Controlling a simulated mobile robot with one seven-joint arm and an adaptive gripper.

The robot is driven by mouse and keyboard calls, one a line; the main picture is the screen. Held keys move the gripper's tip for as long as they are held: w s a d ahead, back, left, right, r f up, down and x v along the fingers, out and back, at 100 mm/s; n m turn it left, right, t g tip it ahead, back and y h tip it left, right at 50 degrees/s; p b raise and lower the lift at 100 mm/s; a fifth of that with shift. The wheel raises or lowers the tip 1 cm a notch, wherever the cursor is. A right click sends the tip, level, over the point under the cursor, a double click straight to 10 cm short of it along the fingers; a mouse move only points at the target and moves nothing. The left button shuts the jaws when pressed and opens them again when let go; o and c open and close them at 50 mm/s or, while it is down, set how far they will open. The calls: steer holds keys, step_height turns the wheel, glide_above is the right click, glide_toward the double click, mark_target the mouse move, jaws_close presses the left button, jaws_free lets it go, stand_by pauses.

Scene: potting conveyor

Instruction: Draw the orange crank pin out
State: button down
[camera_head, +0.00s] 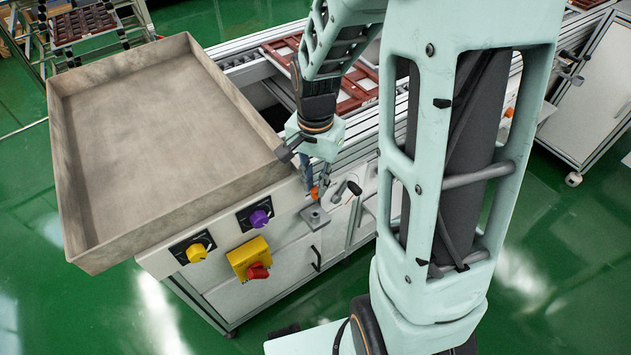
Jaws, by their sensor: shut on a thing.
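The orange crank pin (314,192) shows as a small orange piece just under my gripper, above a grey metal block (314,216) on the front of the conveyor cabinet. My gripper (313,184) points down and its jaws are shut on the pin. The arm hides part of the jaws. I cannot tell whether the pin's lower end is still inside the block.
A large empty grey tray (165,140) stands left of my gripper. A yellow knob (197,252), a purple knob (259,218) and a red knob on a yellow box (257,270) are on the cabinet front. A black-tipped lever (354,188) is close on the right.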

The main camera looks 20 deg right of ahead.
mark_target(315, 189)
steer(key=shift+r+p, duration=2.4)
steer(key=shift+r, duration=0.75)
steer(key=shift+f, duration=0.15)
